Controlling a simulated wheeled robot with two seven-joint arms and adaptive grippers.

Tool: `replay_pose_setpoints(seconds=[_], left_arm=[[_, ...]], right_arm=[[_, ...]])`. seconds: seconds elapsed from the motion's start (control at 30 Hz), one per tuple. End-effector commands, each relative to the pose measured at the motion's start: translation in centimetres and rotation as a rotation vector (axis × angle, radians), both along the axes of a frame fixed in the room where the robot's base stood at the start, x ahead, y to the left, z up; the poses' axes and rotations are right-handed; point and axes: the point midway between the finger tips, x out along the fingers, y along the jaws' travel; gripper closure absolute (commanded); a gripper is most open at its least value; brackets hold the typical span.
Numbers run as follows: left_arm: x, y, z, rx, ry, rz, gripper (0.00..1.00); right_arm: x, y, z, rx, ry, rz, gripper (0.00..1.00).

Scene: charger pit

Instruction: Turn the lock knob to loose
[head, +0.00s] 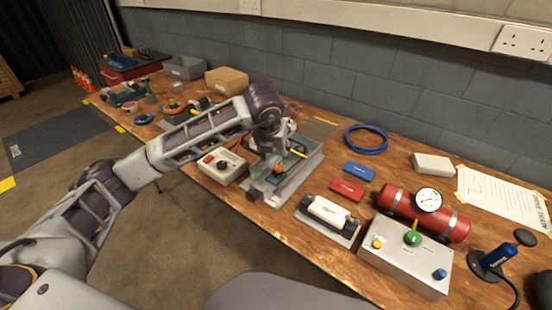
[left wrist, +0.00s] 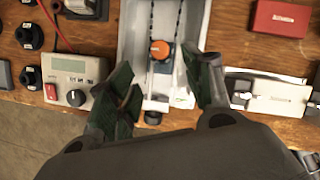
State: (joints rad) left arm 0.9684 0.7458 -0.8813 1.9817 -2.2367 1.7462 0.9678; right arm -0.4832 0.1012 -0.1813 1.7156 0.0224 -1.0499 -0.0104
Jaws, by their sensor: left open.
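In the head view the orange knob (head: 278,169) shows on the fixture (head: 308,158), under my left wrist. My left gripper (left wrist: 168,82) is open and empty, its dark green fingers on either side of the knob's line and apart from each other. In the head view the left gripper (head: 268,158) hangs over the fixture, its fingers partly hidden. Contact with the knob cannot be told. My right gripper is not in view.
A white box with a display and dial (left wrist: 72,78) stands close left of the fixture. A white block on a cradle (head: 330,212), red (head: 347,190) and blue (head: 358,170) blocks, and a grey box with coloured knobs (head: 405,252) lie to the right. The wall is behind.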

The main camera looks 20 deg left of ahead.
Motion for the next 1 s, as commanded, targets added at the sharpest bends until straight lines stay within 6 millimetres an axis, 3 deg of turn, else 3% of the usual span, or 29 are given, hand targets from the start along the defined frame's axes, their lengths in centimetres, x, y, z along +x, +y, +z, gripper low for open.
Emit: replay_pose_setpoints(seconds=[0.3,1.0], left_arm=[[-0.9,0.0,2.3,0.0,-0.001,0.001,0.49],[-1.0,0.0,2.8,0.0,-0.001,0.001,0.49]], right_arm=[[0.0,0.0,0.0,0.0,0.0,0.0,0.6],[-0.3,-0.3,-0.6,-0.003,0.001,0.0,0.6]])
